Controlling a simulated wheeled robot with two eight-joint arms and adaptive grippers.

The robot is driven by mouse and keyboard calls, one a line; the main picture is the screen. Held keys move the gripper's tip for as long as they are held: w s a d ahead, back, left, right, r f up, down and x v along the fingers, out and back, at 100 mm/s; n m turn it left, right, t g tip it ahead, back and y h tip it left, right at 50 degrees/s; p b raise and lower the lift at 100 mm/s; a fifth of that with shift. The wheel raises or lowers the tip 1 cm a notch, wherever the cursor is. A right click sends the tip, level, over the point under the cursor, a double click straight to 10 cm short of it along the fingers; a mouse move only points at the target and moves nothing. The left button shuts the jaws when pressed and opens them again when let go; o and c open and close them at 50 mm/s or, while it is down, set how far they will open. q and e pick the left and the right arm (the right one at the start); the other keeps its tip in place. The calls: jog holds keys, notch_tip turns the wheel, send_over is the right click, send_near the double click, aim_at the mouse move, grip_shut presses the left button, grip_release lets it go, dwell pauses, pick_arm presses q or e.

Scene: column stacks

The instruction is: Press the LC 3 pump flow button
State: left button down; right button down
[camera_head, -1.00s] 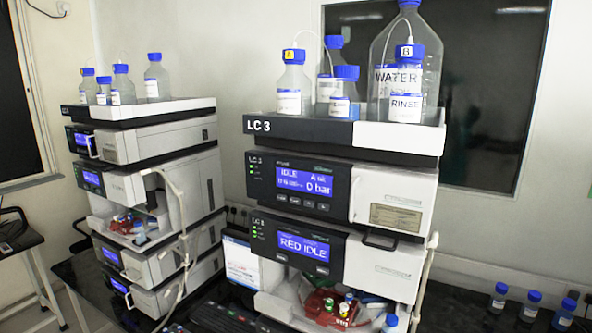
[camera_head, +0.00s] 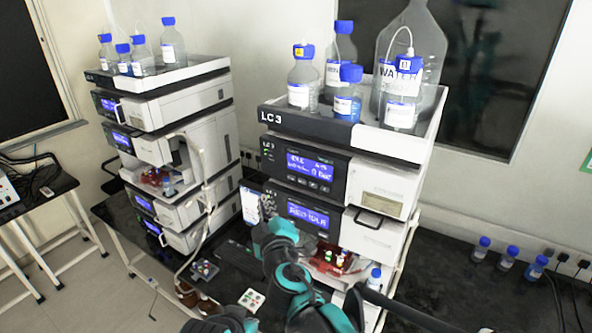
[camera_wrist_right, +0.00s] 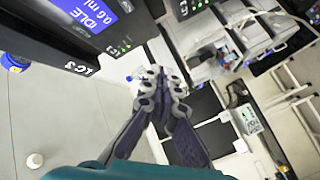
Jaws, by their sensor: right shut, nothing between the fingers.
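The LC 3 stack (camera_head: 345,145) stands right of centre in the head view. Its pump module has a lit blue display (camera_head: 310,164) reading idle and 0 bar, with a row of small buttons (camera_head: 309,183) beneath it. Which button is flow is too small to read. My right gripper (camera_head: 268,206) is shut and empty in front of the lower module's left edge, below and left of the pump buttons, apparently apart from the panel. In the right wrist view the closed fingers (camera_wrist_right: 153,82) point past the tilted stack, whose display (camera_wrist_right: 88,18) shows at the upper left.
A second instrument stack (camera_head: 175,125) stands to the left. Capped bottles (camera_head: 300,75) stand on the LC 3 top tray. My right arm covers part of the lower module and bench. Three small bottles (camera_head: 508,257) stand on the dark bench at right.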

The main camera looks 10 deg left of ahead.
jog(key=shift+w, duration=0.1)
send_near(285, 175)
jog(key=shift+w+a+f+b, duration=0.2)
jog(key=shift+w+a+b, duration=0.1)
jog(key=shift+w+a, duration=1.3)
jog(key=shift+d, duration=0.1)
dwell(0.5)
jog(key=shift+w+d, duration=0.15)
jog(key=shift+w, duration=0.3)
jog(key=shift+w+d, duration=0.15)
jog(key=shift+w, duration=0.25)
dwell(0.6)
jog(key=shift+s+a, duration=0.3)
jog(key=shift+s, duration=0.55)
